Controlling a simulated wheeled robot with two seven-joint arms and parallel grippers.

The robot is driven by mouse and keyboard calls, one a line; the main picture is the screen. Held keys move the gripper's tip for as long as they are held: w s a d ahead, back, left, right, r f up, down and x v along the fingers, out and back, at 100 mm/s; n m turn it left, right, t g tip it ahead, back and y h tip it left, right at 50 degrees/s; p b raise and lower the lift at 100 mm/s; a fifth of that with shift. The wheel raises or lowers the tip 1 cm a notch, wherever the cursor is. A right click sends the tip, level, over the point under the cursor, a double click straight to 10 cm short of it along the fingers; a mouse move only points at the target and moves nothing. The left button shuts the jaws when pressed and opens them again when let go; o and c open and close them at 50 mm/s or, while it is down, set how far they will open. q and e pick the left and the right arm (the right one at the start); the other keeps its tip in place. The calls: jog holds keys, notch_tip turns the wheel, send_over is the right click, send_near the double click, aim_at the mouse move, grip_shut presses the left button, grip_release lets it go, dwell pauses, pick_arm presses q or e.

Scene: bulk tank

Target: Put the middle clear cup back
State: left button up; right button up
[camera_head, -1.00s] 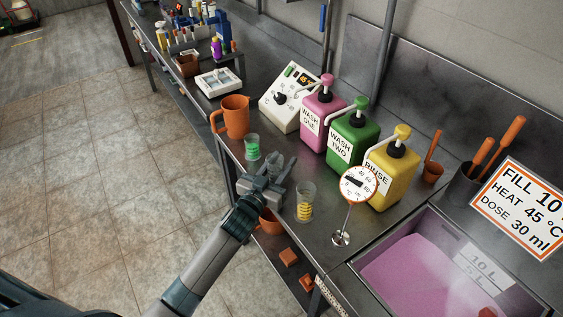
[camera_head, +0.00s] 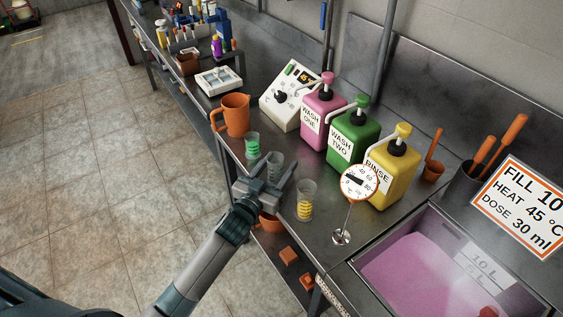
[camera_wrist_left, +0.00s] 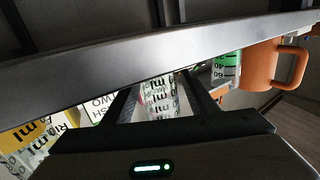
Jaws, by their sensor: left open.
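The middle clear cup (camera_head: 275,167) stands upright on the steel bench, between a clear cup with green marks (camera_head: 252,146) and a clear cup with yellow marks (camera_head: 306,201). My left gripper (camera_head: 270,180) is open at the near side of the middle cup. In the left wrist view the middle cup (camera_wrist_left: 160,97) shows between the two open fingers, with black print on it. I cannot tell whether the fingers touch it. The green-marked cup also shows in the wrist view (camera_wrist_left: 226,68). My right gripper is not in view.
An orange jug (camera_head: 235,115) stands beyond the cups. Pink (camera_head: 322,115), green (camera_head: 352,138) and yellow (camera_head: 392,170) pump bottles stand behind them. A round dial gauge (camera_head: 359,183) stands right of the yellow-marked cup. A tank of pink liquid (camera_head: 425,270) is at the lower right.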

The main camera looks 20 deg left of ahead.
aim_at(271, 176)
pick_arm(q)
jog(key=s, duration=0.2)
jog(key=s+a+b, duration=0.1)
jog(key=s, duration=0.5)
jog(key=shift+s+a+b, duration=0.15)
jog(key=shift+s+b, duration=0.05)
jog(key=shift+b, duration=0.15)
jog(key=shift+s+a, duration=0.15)
jog(key=shift+s, duration=0.65)
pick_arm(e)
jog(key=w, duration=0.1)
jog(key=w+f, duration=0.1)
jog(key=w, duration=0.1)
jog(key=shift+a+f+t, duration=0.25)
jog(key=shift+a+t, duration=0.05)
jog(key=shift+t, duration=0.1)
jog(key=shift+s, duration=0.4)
pick_arm(q)
jog(key=shift+f, duration=0.1)
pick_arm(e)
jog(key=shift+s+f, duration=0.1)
